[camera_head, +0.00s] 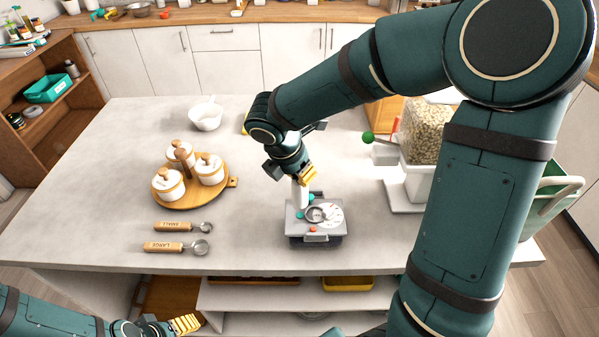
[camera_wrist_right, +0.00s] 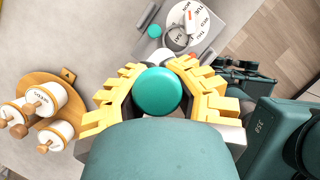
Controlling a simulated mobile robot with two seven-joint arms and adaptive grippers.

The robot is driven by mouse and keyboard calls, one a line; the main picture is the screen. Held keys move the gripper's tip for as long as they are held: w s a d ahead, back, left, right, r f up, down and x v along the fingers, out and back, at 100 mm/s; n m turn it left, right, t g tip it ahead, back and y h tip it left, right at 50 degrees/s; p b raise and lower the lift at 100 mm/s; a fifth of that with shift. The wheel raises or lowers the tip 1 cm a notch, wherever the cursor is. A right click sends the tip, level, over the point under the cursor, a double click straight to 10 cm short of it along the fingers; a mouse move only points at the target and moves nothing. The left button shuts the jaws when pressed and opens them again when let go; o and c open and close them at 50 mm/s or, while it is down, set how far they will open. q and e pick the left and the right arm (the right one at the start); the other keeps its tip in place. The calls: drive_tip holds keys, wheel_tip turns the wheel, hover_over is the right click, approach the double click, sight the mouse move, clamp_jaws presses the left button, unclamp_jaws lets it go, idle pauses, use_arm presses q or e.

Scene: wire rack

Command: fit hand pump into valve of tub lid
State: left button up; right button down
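The tub (camera_head: 315,236) stands near the table's front edge, with a grey lid (camera_head: 294,228) bearing a weekday dial (camera_head: 332,214), a round ring and small teal and orange parts. The lid (camera_wrist_right: 205,45) also shows in the right wrist view. My right gripper (camera_head: 300,177) is above the lid's back left part, shut on the white hand pump (camera_head: 299,194). The pump's teal top (camera_wrist_right: 158,91) sits between the yellow fingers. The pump looks roughly upright; its lower end and any contact with the valve cannot be made out. My left gripper (camera_head: 184,325) is low at the left, its opening unclear.
A wooden turntable (camera_head: 213,191) with lidded white jars and two measuring scoops (camera_head: 183,227) lie left of the tub. A white bowl (camera_head: 206,116) stands behind. A grain dispenser (camera_head: 420,135) stands at the right, partly behind my right arm.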

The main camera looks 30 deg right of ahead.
sight(300, 187)
drive_tip(key=shift+f+b, duration=1.4)
drive_tip(key=shift+f, duration=0.25)
drive_tip(key=shift+r, duration=0.2)
drive_tip(key=shift+f, duration=0.35)
drive_tip(key=shift+p, duration=0.3)
drive_tip(key=shift+f+b, duration=0.4)
drive_tip(key=shift+f, duration=0.2)
idle(1.2)
idle(0.6)
drive_tip(key=c, duration=0.9)
unclamp_jaws()
drive_tip(key=shift+c, duration=0.2)
drive_tip(key=shift+r, duration=0.15)
